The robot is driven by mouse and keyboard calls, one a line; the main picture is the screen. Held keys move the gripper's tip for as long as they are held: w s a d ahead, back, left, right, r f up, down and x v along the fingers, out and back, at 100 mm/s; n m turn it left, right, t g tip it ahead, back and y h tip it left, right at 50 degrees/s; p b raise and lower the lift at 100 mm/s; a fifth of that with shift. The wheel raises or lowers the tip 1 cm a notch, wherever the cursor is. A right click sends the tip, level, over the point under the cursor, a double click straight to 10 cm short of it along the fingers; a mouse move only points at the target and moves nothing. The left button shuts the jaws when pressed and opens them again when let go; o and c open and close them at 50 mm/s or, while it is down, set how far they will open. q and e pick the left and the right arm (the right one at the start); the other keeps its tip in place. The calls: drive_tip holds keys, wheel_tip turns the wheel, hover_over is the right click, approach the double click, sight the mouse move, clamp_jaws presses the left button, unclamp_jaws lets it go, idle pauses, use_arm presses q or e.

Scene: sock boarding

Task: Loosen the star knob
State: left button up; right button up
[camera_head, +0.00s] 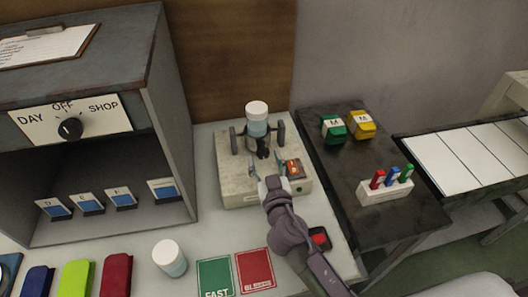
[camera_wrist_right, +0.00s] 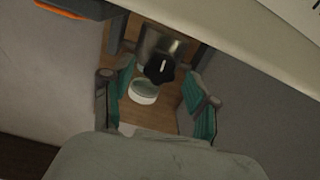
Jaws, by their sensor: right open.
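The dark star knob (camera_head: 263,152) is small and sits at the front of a clamp that holds a white-capped, pale blue bottle (camera_head: 257,120) on a beige machine (camera_head: 236,185). My right gripper (camera_head: 266,167) is open, just in front of the knob. In the right wrist view the black knob (camera_wrist_right: 159,68) shows between the two teal fingers, with a gap on each side; no contact is visible. My left gripper is not in view.
An orange-marked part (camera_head: 293,168) sits on the machine right of the gripper. A dark side table (camera_head: 345,185) carries green and yellow blocks and a pen holder (camera_head: 385,190). A grey cabinet (camera_head: 165,120) stands left.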

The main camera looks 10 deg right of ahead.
drive_tip(key=shift+w, duration=0.8)
drive_tip(key=shift+c, duration=0.5)
clamp_jaws()
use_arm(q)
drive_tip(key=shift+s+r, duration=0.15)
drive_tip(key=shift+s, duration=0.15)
